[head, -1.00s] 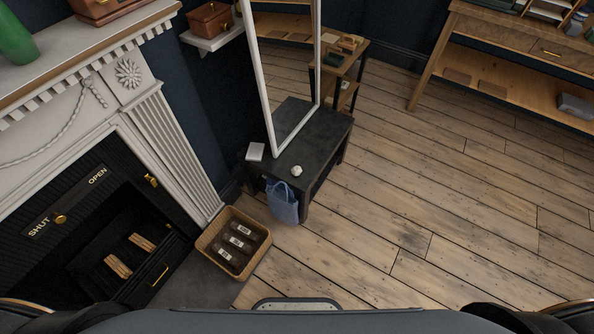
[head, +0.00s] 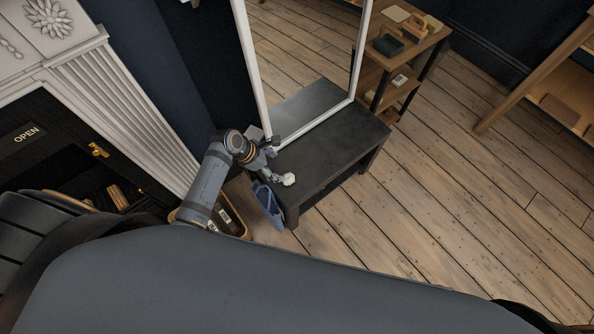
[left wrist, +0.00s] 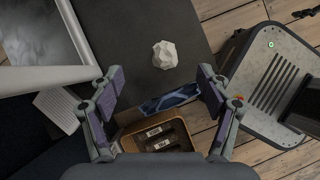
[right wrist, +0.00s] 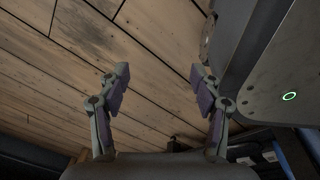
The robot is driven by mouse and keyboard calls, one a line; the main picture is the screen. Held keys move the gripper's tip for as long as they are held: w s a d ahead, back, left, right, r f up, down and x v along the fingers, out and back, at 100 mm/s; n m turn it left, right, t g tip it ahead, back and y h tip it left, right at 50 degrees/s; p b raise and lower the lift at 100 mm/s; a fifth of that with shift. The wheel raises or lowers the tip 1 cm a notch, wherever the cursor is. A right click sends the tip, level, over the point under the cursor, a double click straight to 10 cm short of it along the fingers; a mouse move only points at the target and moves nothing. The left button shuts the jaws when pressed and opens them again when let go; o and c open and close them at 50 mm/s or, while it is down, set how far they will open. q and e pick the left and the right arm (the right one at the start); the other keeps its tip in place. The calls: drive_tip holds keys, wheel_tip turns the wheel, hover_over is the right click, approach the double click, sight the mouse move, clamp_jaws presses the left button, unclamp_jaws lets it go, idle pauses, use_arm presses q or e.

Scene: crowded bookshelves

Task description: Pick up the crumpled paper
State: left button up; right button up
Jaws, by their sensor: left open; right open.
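The crumpled paper (head: 289,179) is a small white ball on the dark low table (head: 330,155), close to its left front corner. In the left wrist view the paper (left wrist: 165,54) lies on the dark tabletop, ahead of the fingertips and roughly centred between them. My left gripper (head: 274,167) reaches in from the left beside the paper in the head view. Its fingers (left wrist: 152,82) are spread and empty, with a gap to the paper. My right gripper (right wrist: 160,75) is open and empty above the wooden floor; it is not in the head view.
A white-framed mirror (head: 243,60) stands on the table. A blue bag (head: 267,203) hangs at the table's front left side. A wicker basket with bottles (left wrist: 182,125) is below. A white box-like object (left wrist: 58,108) lies at the table's edge. A wooden shelf (head: 400,70) stands behind.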

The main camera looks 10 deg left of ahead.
sight(288, 177)
use_arm(q)
drive_tip(key=b+x, duration=0.1)
drive_tip(key=x, duration=0.3)
drive_tip(key=shift+s+d+f+b, duration=0.1)
drive_tip(key=shift+d+f+b, duration=0.05)
drive_tip(key=shift+f+b, duration=0.25)
use_arm(e)
drive_tip(key=s+a+f, duration=0.2)
drive_tip(key=s, duration=0.1)
use_arm(q)
drive_tip(key=shift+d+f, duration=0.1)
drive_tip(key=shift+f, duration=0.45)
drive_tip(key=f+b, duration=0.1)
drive_tip(key=f, duration=0.1)
drive_tip(key=d+f+b, duration=0.1)
drive_tip(key=f, duration=0.1)
drive_tip(key=shift+d, duration=0.25)
drive_tip(key=shift+d+f, duration=0.15)
drive_tip(key=shift+f, duration=0.05)
use_arm(e)
drive_tip(key=w, duration=0.2)
drive_tip(key=w+d, duration=0.1)
drive_tip(key=w, duration=0.2)
drive_tip(key=shift+f, duration=0.1)
use_arm(q)
drive_tip(key=shift+r, duration=0.1)
drive_tip(key=shift+c, duration=0.5)
drive_tip(key=c, duration=0.7)
